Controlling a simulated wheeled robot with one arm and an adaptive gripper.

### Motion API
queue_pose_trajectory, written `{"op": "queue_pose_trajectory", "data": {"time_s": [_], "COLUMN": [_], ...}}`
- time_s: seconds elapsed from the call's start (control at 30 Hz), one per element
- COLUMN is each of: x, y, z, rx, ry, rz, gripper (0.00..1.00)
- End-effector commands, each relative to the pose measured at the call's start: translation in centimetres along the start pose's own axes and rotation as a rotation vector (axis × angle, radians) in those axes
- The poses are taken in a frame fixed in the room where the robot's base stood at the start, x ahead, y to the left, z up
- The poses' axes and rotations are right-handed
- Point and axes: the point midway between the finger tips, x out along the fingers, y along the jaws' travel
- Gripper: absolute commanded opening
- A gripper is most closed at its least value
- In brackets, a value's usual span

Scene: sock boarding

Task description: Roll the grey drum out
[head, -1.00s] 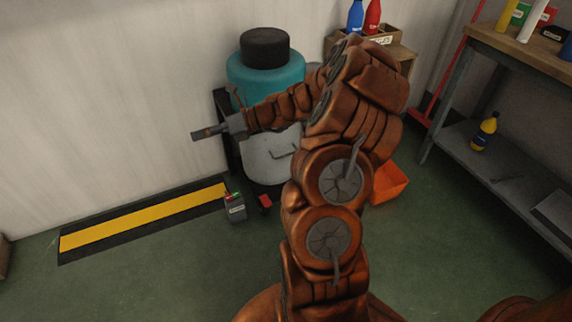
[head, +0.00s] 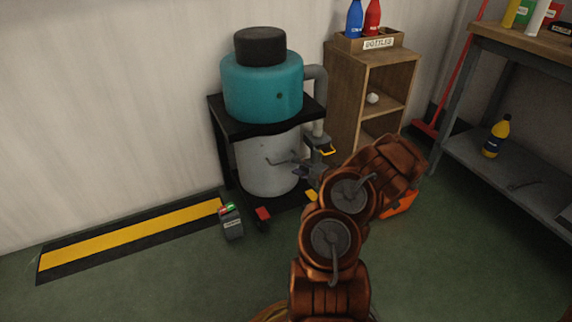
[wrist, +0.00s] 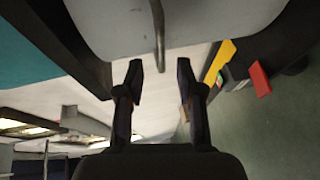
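The grey drum (head: 268,165) stands upright inside a black stand, under a teal tank with a black cap (head: 262,85). A thin bar handle (head: 283,161) sticks out of the drum's front. My gripper (head: 299,172) is to the right of the drum, low and close to the handle; it is small and partly merged with dark parts here.
A red pedal (head: 263,214) and a small grey box with lights (head: 231,221) stand on the floor by the stand. A wooden cabinet (head: 345,90) and an orange bin (head: 400,203) are to the right. The green floor in front is largely clear.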

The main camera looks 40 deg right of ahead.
Motion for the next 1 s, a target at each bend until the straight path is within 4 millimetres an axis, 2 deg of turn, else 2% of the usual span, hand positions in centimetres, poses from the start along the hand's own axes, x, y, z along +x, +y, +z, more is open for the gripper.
{"op": "queue_pose_trajectory", "data": {"time_s": [0.2,0.4,0.6,0.83,1.0], "x": [3.4,5.7,6.6,6.6,6.6], "y": [-0.3,-0.1,0.0,0.1,0.1], "z": [-0.1,-0.1,-0.1,-0.1,-0.1], "rx": [-0.005,-0.006,-0.005,-0.004,-0.004], "ry": [0.005,0.004,0.004,0.003,0.003], "rz": [0.0,0.001,0.001,0.001,0.001], "gripper": [0.37,0.37,0.37,0.37,0.2]}}
